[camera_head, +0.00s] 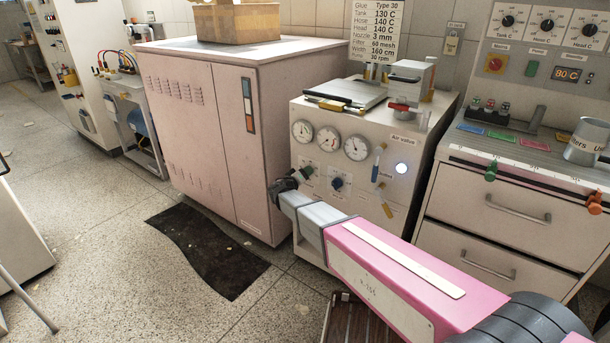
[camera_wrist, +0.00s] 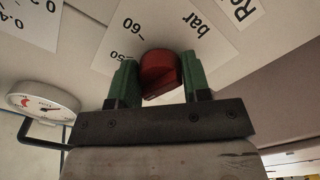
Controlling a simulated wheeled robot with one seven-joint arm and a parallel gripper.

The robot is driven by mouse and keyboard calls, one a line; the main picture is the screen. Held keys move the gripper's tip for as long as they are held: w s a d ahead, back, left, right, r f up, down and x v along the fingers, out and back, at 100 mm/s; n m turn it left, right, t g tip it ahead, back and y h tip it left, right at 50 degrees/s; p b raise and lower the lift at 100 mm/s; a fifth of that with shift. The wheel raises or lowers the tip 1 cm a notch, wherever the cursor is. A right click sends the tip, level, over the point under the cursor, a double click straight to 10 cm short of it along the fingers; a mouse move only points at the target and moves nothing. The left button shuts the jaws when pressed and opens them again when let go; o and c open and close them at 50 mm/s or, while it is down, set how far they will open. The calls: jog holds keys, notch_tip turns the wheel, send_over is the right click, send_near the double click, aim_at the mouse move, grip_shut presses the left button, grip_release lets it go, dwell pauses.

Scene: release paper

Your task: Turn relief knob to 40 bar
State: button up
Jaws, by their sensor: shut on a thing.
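In the wrist view the red relief knob (camera_wrist: 159,72) sits between the two green fingertips of my gripper (camera_wrist: 158,78). The fingers are shut on it, one on each side. A white scale label (camera_wrist: 205,45) around the knob reads "bar", with marks 60 and what looks like 50 visible; the rest is cut off or hidden behind the knob and fingers. The knob's pointer cannot be read. In the head view my gripper (camera_head: 300,176) is at the lower left of the white machine's front panel (camera_head: 345,215), and the red knob is hidden there.
Several round gauges (camera_head: 328,140) sit above the gripper on the panel; one gauge (camera_wrist: 45,103) also shows at left in the wrist view. A pinkish cabinet (camera_head: 205,125) stands close at left.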

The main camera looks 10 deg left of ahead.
dwell(0.3)
jog(key=o, duration=0.9)
jog(key=v, duration=1)
jog(key=shift+s+a, duration=0.15)
jog(key=shift+s, duration=0.25)
